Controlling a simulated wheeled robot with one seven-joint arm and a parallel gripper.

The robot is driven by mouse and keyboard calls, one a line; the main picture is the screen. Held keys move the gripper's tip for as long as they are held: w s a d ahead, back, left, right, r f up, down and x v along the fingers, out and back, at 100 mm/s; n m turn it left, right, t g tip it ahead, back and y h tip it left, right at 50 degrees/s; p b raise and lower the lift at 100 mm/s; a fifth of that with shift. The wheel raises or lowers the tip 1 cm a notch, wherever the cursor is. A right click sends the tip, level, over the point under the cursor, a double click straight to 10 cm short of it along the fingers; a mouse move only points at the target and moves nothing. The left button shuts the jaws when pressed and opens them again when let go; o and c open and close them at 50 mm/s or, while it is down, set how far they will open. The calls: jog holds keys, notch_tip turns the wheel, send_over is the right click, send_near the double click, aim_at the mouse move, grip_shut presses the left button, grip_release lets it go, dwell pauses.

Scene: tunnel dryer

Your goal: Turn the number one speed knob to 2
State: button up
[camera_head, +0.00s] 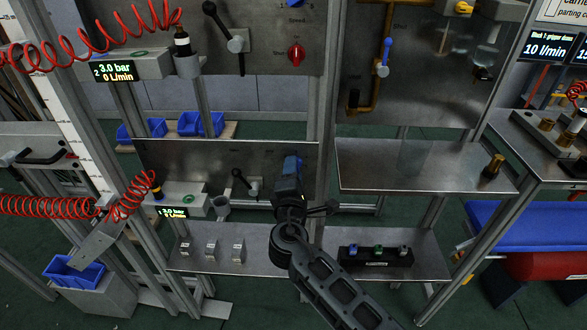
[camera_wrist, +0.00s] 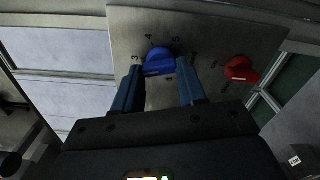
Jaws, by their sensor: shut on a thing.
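In the wrist view, a round blue knob (camera_wrist: 158,61) stands on a grey metal panel (camera_wrist: 205,35), with small dark marks around it. My gripper (camera_wrist: 160,76) is shut on the blue knob, one finger on each side. In the head view, my gripper (camera_head: 290,172) is at the right part of the lower panel (camera_head: 205,155) and hides the knob there. A red knob (camera_wrist: 240,69) sits right of the blue one in the wrist view.
A black lever (camera_head: 245,183) is on the lower panel, left of my gripper. The upper panel (camera_head: 265,30) has another red knob (camera_head: 296,54). A post (camera_head: 330,110) stands close right.

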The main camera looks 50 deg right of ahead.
jog(key=shift+f+n+p, duration=0.2)
jog(key=shift+n+p, duration=1.75)
jog(key=shift+n, duration=2.25)
jog(key=o, duration=1.1)
jog(key=shift+c, duration=0.2)
jog(key=b+v, duration=0.1)
jog(key=v, duration=0.6)
jog(key=shift+s+a, duration=0.3)
